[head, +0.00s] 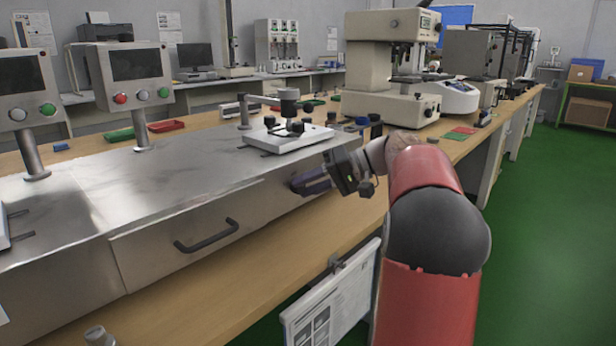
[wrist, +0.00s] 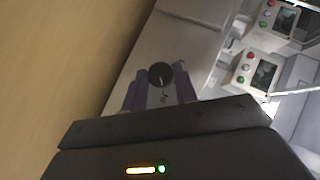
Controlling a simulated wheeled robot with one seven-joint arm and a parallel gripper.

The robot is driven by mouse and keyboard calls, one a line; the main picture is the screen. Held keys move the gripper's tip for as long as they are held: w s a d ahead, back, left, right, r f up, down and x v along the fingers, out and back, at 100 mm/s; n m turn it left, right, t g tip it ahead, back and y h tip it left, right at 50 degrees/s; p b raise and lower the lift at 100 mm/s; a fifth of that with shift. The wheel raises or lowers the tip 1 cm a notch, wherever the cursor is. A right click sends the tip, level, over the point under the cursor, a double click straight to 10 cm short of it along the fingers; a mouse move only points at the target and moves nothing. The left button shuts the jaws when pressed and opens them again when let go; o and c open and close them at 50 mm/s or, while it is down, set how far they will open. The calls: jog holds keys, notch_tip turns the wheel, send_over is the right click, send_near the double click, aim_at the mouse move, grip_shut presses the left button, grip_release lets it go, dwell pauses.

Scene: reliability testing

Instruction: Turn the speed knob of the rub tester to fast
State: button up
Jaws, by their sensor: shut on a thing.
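The speed knob (wrist: 160,73) is a small round black knob with a light mark, on the grey front panel (wrist: 175,45) in the wrist view. My gripper (wrist: 160,84) is shut on the knob, with one purple-grey finger on each side of it. In the head view my gripper (head: 303,182) is at the right part of the steel front face; the knob is hidden there. The rub tester appears to be the long steel unit (head: 130,190) with this front. I cannot read the speed markings or tell the knob's setting.
A black drawer handle (head: 207,238) sticks out left of my gripper. Screens with red and green buttons (head: 138,75) stand on the steel top. A white plate device (head: 288,137) stands above my gripper. The wooden bench edge (head: 250,265) runs below, with a hanging paper sheet (head: 332,308).

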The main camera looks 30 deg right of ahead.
jog(key=shift+d+m+y+p, duration=0.1)
jog(key=shift+m+y+p, duration=0.25)
jog(key=shift+m+y, duration=0.15)
jog(key=shift+f, duration=0.1)
jog(key=o, duration=1)
jog(key=shift+c, duration=0.2)
jog(key=v, duration=0.7)
jog(key=shift+s+d, duration=0.15)
jog(key=shift+d, duration=0.25)
